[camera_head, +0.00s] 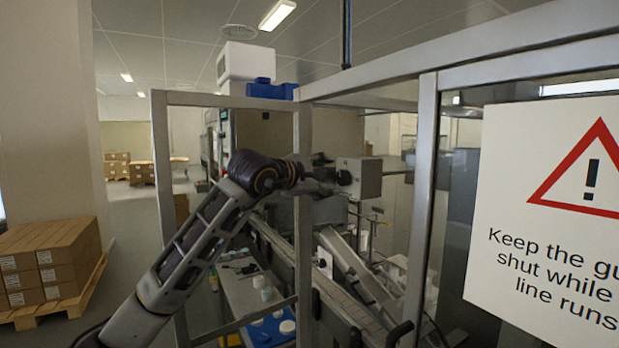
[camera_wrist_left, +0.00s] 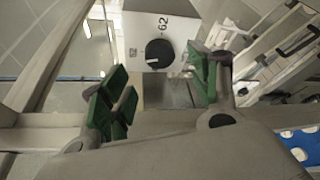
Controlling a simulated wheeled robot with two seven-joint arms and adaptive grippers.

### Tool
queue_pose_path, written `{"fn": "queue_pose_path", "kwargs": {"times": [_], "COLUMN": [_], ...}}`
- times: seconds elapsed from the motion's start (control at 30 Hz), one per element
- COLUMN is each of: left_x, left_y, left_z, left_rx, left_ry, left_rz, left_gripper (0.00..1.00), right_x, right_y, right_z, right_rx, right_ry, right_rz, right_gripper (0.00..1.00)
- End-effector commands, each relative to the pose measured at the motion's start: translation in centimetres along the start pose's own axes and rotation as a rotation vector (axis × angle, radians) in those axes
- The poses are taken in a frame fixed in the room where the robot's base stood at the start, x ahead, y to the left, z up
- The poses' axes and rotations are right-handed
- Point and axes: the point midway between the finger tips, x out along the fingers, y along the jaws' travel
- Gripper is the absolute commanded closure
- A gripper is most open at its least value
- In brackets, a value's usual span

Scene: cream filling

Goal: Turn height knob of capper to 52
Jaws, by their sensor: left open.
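The capper's height knob (camera_wrist_left: 159,52) is a round black knob on a pale box face (camera_wrist_left: 138,30). The number 62 with a short tick is printed beside it, and a small light mark shows on the knob. My left gripper (camera_wrist_left: 157,68) is open, its green-padded fingers either side of the knob in the wrist view; I cannot tell whether they touch it. In the head view my left arm reaches in from the left to the grey capper box (camera_head: 366,178), with the gripper (camera_head: 326,178) at its knob side. My right gripper is not in view.
Metal guard posts (camera_head: 303,220) stand close to my left arm. A guard panel with a warning sign (camera_head: 555,210) fills the right. A conveyor (camera_head: 345,300) runs below the capper, beside a table with jars (camera_head: 286,327). Stacked cartons (camera_head: 50,260) sit on a pallet at left.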

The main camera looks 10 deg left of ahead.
Motion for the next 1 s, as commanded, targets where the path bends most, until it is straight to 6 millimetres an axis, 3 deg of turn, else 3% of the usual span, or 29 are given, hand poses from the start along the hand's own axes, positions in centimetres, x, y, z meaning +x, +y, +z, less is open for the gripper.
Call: {"fn": "queue_pose_path", "kwargs": {"times": [0.5,1.0], "left_x": [-5.5,-6.3], "left_y": [0.0,-0.1], "left_z": [-0.1,0.0], "left_rx": [0.001,0.0], "left_ry": [0.001,0.0], "left_rz": [0.0,-0.001], "left_gripper": [0.38,0.38], "right_x": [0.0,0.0], "right_y": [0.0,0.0], "right_z": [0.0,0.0], "right_rx": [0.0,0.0], "right_ry": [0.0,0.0], "right_rz": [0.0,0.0], "right_gripper": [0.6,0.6]}}
